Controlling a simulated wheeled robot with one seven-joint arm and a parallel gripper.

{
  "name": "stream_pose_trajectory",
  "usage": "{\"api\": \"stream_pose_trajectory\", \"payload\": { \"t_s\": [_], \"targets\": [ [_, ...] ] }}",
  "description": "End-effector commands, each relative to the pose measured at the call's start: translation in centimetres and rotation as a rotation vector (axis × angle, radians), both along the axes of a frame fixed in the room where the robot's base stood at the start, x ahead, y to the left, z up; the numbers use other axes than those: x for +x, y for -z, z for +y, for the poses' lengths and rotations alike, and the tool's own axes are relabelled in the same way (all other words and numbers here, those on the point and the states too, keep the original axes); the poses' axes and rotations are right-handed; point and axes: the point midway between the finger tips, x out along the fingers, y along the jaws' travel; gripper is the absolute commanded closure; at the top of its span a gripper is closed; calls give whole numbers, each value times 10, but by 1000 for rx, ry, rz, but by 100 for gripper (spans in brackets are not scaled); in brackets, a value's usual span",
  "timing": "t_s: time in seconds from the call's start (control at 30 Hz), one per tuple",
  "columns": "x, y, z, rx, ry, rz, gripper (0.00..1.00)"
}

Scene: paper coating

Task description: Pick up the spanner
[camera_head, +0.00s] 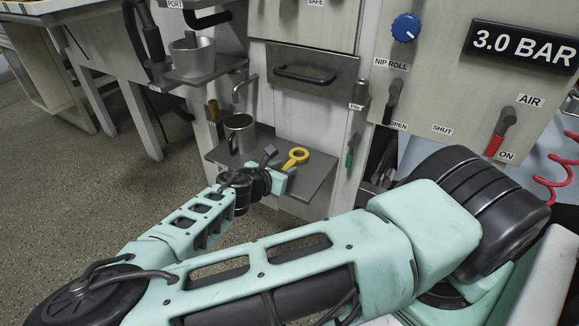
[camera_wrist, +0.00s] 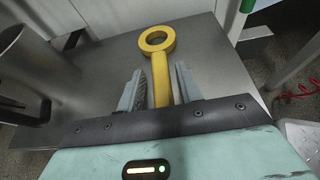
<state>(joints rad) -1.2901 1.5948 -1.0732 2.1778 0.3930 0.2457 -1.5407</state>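The yellow spanner (camera_wrist: 158,62) lies on a grey metal shelf (camera_wrist: 222,75), its ring end pointing away from my gripper. It also shows in the head view (camera_head: 296,157), just past my gripper's tip. My gripper (camera_wrist: 158,88) has its two fingers apart, one on each side of the spanner's handle. A gap shows between the handle and the left finger; the right finger is very close to the handle, and I cannot tell whether it touches. The near end of the handle is hidden behind my gripper's dark front edge.
A metal cup (camera_head: 239,134) stands on the shelf left of my gripper. Another metal vessel (camera_head: 191,57) stands on a higher shelf. The machine's panel rises behind, with a drawer handle (camera_head: 305,75), a green-handled lever (camera_head: 350,158) and a red air lever (camera_head: 495,145).

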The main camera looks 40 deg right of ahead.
Motion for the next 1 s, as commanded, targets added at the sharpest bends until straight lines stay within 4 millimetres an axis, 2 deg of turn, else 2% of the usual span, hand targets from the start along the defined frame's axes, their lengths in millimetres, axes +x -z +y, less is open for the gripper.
{"api": "stream_pose_trajectory", "payload": {
  "t_s": [0.03, 0.1, 0.47, 0.57, 0.8, 1.0],
  "targets": [
    [0, 0, 0, 0, 0, 0, 80],
    [0, 0, 0, 0, 0, 0, 99],
    [0, -6, 1, 1, 0, -1, 100],
    [0, -20, 0, 1, 2, -1, 100],
    [0, -68, 0, 1, 1, 0, 100],
    [-1, -94, 2, 3, 2, 2, 100]
  ]
}}
